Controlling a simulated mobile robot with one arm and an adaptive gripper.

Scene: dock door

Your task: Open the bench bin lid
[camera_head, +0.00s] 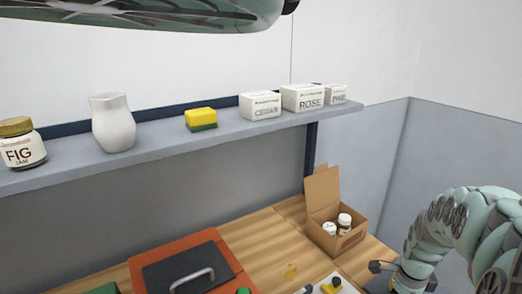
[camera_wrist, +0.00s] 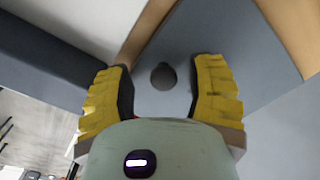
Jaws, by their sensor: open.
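The bench bin (camera_head: 226,258) is an orange-red box on the wooden bench, at the bottom of the head view. Its dark grey lid (camera_head: 165,268) lies flat and looks closed. A pale bar handle (camera_head: 196,276) stands on the lid. My gripper (camera_wrist: 162,72) is open in the wrist view, its two yellow-padded fingers apart with nothing held between them. In the head view my arm is at the lower right, well to the right of the bin. The bin cannot be made out in the wrist view.
An open cardboard box (camera_head: 325,241) with small white jars stands right of the bin. A white board (camera_head: 317,287) with small items lies at the front edge of view. A grey shelf (camera_head: 160,147) above holds a jam jar, pitcher, sponge and white boxes. Bare wood (camera_head: 262,240) separates bin and box.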

